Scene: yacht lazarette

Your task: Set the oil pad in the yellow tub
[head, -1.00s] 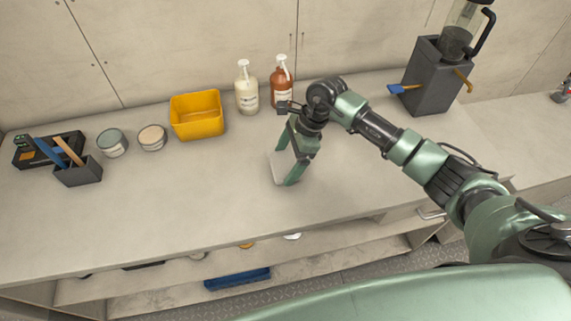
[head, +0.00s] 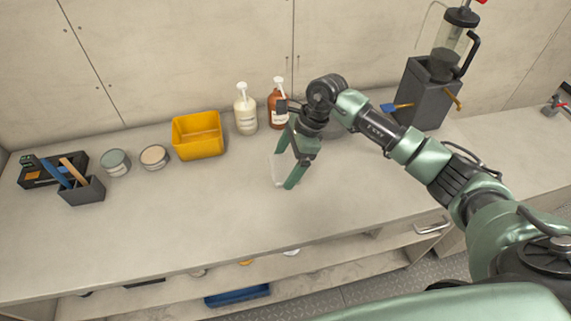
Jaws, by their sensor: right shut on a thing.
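The oil pad (head: 277,171) is a pale, flat piece between the fingers of my right gripper (head: 285,170). The gripper points down over the middle of the counter and is shut on the pad. The fingers hide part of the pad, and I cannot tell how far it is above the counter. The yellow tub (head: 198,149) stands at the back of the counter, to the left of and behind the gripper. It is open at the top and looks empty. My left gripper is out of view.
A cream pump bottle (head: 246,113) and a brown pump bottle (head: 277,108) stand right of the tub. Two round tins (head: 116,162) (head: 154,157) and a dark tool holder (head: 82,192) are to its left. A blender (head: 451,50) stands at right. The counter's front left is clear.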

